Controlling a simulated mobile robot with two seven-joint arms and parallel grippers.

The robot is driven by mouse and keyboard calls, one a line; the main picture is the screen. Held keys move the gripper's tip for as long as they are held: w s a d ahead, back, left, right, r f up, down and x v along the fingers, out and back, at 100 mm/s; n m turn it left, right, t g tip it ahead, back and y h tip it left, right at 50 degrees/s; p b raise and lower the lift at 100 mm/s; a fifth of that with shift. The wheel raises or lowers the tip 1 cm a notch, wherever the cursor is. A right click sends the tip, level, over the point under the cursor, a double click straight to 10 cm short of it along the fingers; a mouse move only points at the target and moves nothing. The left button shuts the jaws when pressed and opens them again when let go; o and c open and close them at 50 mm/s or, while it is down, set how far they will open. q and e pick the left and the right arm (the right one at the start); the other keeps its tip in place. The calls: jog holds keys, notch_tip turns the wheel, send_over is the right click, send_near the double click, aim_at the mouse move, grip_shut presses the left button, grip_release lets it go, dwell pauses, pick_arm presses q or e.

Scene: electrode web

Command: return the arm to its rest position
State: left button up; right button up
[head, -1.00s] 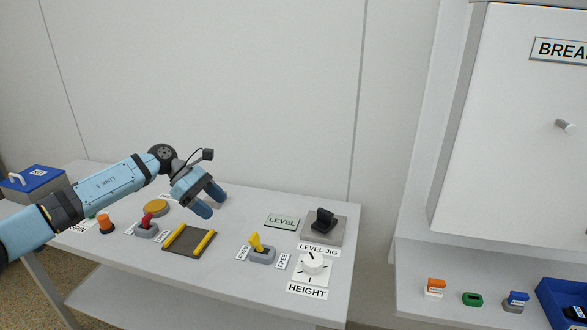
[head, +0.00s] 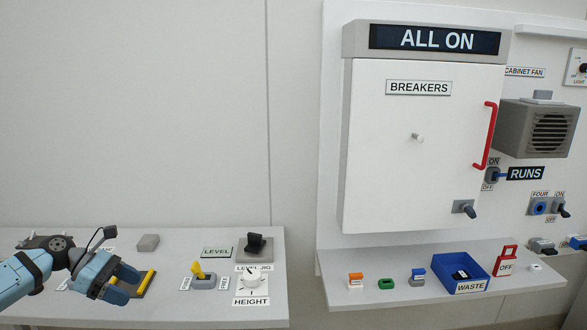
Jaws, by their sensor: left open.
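My left arm comes in from the lower left in the head view. Its blue left gripper (head: 130,284) is open, with nothing seen between its fingers. It is in front of the left part of a dark pad with yellow bars (head: 147,283) on the grey bench (head: 220,308). I cannot tell how high above the bench it is. My right gripper is not in view.
On the bench are a yellow lever switch (head: 199,272), a HEIGHT knob (head: 252,280), a level jig (head: 256,248) and a grey block (head: 148,242). A breaker cabinet (head: 420,150) stands to the right, above a shelf with a blue waste bin (head: 462,272).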

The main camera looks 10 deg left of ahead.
pick_arm(q)
jog(key=s+d+f+n+t+h, duration=0.2)
jog(key=d+f+n+t, duration=0.3)
jog(key=d+n, duration=0.5)
jog(key=s+d+f+n+t+h, duration=0.15)
jog(key=d+f+n+t, duration=0.35)
jog(key=d+n, duration=0.5)
jog(key=s+d+f+n+g+y, duration=0.1)
jog(key=s+d+f+n+y, duration=0.45)
jog(key=s+n, duration=0.6)
jog(key=s+d+f+n+g+y, duration=0.1)
jog(key=s+d+f+n+y, duration=0.5)
jog(key=n, duration=1)
jog(key=a+r+p, duration=0.2)
jog(key=r+p, duration=0.6)
jog(key=p, duration=0.3)
jog(key=s+a+r+p, duration=0.1)
jog(key=a+r+p, duration=0.1)
jog(key=r+p, duration=0.5)
jog(key=shift+s+r+p, duration=0.25)
jog(key=shift+r+p, duration=0.15)
jog(key=shift+p, duration=1.95)
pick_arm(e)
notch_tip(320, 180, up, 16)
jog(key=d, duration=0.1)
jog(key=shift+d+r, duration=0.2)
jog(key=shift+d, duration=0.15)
pick_arm(q)
jog(key=shift+a, duration=0.1)
